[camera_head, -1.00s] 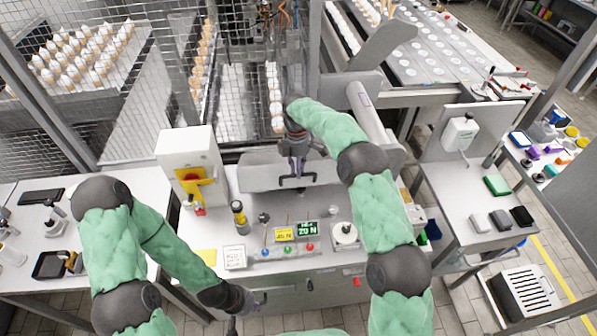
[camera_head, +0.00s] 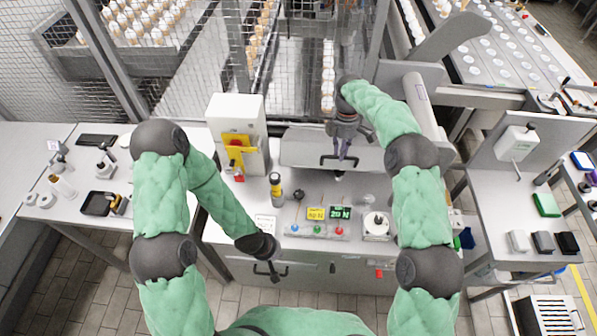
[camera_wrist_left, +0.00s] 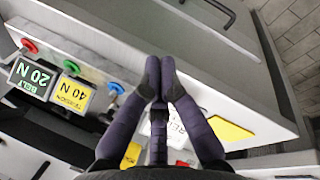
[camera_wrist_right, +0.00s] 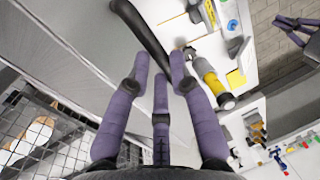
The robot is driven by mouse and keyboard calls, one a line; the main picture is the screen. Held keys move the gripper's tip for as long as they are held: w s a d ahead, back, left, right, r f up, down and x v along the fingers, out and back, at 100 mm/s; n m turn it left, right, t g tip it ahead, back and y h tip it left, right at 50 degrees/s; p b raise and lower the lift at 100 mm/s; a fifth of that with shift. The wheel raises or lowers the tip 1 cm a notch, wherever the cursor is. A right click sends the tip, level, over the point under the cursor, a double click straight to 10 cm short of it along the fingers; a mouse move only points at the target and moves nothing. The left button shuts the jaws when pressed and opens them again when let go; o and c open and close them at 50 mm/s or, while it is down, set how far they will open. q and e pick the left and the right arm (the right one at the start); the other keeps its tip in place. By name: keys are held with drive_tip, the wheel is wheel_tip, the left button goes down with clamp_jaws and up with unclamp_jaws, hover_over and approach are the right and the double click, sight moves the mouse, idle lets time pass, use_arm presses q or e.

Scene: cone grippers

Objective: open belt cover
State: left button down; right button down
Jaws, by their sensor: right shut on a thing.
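The belt cover (camera_head: 300,150) is a grey panel at the back of the machine's worktop in the head view. Its dark handle (camera_head: 324,162) is on the front face. My right gripper (camera_head: 341,158) comes down on the handle from above. In the right wrist view the curved handle bar (camera_wrist_right: 145,32) runs down to my right fingertips (camera_wrist_right: 159,68), which are shut on it. Part of the grip is hidden. My left gripper (camera_head: 274,272) is in front of the machine's front face, with its fingertips (camera_wrist_left: 160,75) together and empty.
Buttons (camera_head: 317,230) and two displays (camera_head: 340,213) sit on the worktop's front. A yellow-and-black device (camera_head: 275,187) and a white box with a yellow-red switch (camera_head: 238,145) stand left of the cover. A wire fence (camera_head: 190,70) rises behind.

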drive_tip(key=shift+w+d, duration=0.1)
drive_tip(key=shift+w, duration=0.2)
use_arm(q)
drive_tip(key=w+d+r+n+t+y, duration=0.1)
drive_tip(key=w+d+r+n+t, duration=0.1)
drive_tip(key=w+r+n, duration=0.85)
drive_tip(key=w+d+r+n+t+y, duration=0.3)
drive_tip(key=w+n, duration=0.4)
drive_tip(key=n, duration=0.9)
drive_tip(key=shift+m+h, duration=0.25)
drive_tip(key=shift+h, duration=0.35)
drive_tip(key=x, duration=0.6)
drive_tip(key=a+x, duration=0.1)
drive_tip(key=x, duration=0.1)
drive_tip(key=shift+w+f, duration=0.2)
drive_tip(key=shift+w, duration=0.2)
drive_tip(key=w+r, duration=0.2)
drive_tip(key=r, duration=0.1)
drive_tip(key=shift+w+r, duration=0.1)
drive_tip(key=shift+w, duration=0.1)
drive_tip(key=shift+r, duration=0.1)
drive_tip(key=shift+w+r, duration=0.3)
drive_tip(key=shift+r, duration=0.6)
